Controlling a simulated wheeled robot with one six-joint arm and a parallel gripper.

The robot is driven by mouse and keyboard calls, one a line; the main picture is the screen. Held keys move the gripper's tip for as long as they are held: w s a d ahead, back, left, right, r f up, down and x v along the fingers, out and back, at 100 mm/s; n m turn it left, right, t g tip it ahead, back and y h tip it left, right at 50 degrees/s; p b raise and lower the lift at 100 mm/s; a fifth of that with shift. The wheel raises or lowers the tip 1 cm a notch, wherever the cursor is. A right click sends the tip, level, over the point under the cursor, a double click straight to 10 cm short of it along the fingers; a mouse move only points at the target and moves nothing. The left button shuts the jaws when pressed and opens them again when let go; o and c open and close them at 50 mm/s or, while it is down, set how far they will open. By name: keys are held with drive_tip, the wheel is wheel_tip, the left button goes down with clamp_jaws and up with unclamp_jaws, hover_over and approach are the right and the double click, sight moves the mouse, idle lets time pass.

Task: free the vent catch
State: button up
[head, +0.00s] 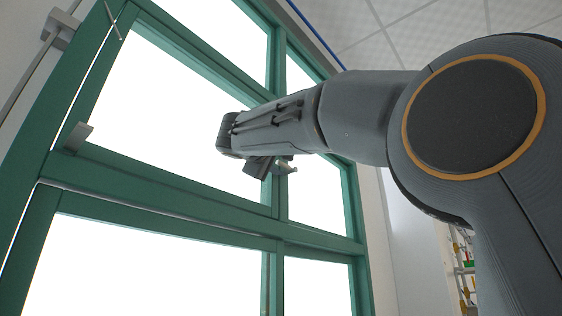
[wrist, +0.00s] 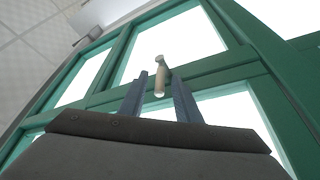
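The vent catch (wrist: 160,78) shows in the wrist view as a small pale handle with a rounded end, on the green window frame. My gripper (wrist: 160,88) is open, with one dark finger on each side of the handle and a gap visible on both sides. I cannot tell whether the handle is between the fingers or just beyond their tips. In the head view my gripper (head: 262,166) is at the window's upright bar, and a small metal piece of the catch (head: 286,168) shows beside it. My wrist hides the rest.
The green window frame (head: 150,190) holds several bright panes. A grey metal fitting (head: 78,136) sits on the frame at left, and a grey bracket (head: 60,28) is on the wall at upper left. A shelf with coloured items (head: 466,265) stands at lower right.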

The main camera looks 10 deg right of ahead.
drive_tip(key=shift+c, duration=0.3)
clamp_jaws()
